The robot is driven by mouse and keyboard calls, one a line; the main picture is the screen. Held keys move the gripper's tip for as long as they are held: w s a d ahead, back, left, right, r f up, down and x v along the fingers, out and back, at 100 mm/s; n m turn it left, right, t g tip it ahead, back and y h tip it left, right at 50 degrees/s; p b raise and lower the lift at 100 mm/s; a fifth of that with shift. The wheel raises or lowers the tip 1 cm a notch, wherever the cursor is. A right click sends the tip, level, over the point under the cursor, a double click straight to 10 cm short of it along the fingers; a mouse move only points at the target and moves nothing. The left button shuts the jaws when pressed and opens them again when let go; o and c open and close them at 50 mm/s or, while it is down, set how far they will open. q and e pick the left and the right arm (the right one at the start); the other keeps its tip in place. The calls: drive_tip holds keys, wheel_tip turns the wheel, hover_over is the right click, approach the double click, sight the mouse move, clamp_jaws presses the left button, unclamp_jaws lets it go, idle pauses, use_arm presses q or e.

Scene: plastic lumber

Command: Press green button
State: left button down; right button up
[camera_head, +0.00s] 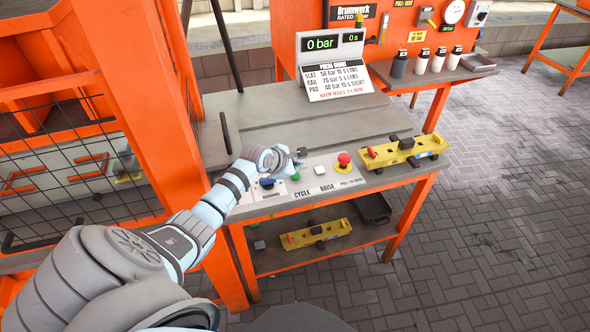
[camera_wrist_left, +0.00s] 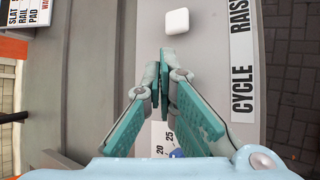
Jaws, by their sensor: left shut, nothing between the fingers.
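A small green button (camera_head: 296,176) shows on the grey control panel (camera_head: 350,173), above the "CYCLE" label (camera_head: 301,194), partly covered by my left gripper. My left gripper (camera_head: 298,160) is shut and empty, over the panel close to this button. In the left wrist view its teal fingers (camera_wrist_left: 160,80) are together beside the "CYCLE" label (camera_wrist_left: 242,96), and the green button cannot be made out behind them. I cannot tell whether the fingers touch it. My right gripper is not in view.
A white button (camera_head: 320,170), a red mushroom button (camera_head: 344,160) and a blue knob (camera_head: 267,183) sit on the same panel. A yellow fixture (camera_head: 385,153) lies to the right. A display showing 0 bar (camera_head: 321,43) stands behind. An orange post (camera_head: 160,110) rises left.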

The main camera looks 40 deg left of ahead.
use_arm(q)
drive_tip(key=shift+f, duration=0.15)
drive_tip(key=shift+s+f, duration=0.1)
drive_tip(key=shift+f, duration=0.15)
